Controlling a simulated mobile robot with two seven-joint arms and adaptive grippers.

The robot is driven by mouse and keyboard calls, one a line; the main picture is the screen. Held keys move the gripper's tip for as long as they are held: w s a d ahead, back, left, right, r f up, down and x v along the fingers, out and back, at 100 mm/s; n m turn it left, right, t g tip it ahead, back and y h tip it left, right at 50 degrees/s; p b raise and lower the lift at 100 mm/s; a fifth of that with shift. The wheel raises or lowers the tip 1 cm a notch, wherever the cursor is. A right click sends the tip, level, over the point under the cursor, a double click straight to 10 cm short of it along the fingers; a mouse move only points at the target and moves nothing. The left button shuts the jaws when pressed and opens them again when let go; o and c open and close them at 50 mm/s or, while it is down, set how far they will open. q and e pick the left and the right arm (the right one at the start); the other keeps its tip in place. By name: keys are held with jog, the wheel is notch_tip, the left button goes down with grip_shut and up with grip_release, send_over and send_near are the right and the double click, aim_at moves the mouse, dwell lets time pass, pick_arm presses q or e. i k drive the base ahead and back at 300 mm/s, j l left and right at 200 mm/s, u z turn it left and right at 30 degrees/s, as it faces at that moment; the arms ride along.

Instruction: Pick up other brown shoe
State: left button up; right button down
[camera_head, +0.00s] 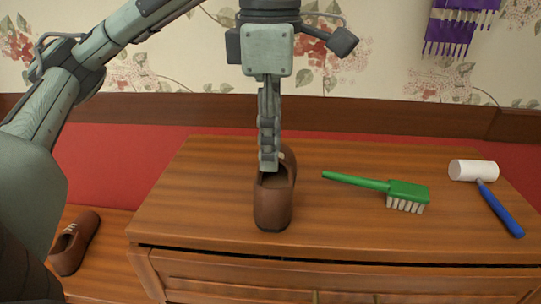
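One brown shoe (272,207) sits on the wooden dresser top, left of its middle, with its rounded end toward me. My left gripper (268,165) points straight down over this shoe, its tips at the shoe's opening. I see the fingers edge-on, one in front of the other, so I cannot tell whether they are open, or whether they touch the shoe. A second brown shoe (70,250) with pale laces lies on a lower wooden surface at the far left, away from the gripper. My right gripper is out of view.
On the dresser top (335,230), a green brush (405,192) lies right of the near shoe, and a white-headed mallet (497,205) with a blue handle lies farther right. A purple fringed cloth (460,25) hangs on the wall. The dresser's left top is clear.

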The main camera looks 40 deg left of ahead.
aim_at(75, 234)
jog(key=k, duration=1.5)
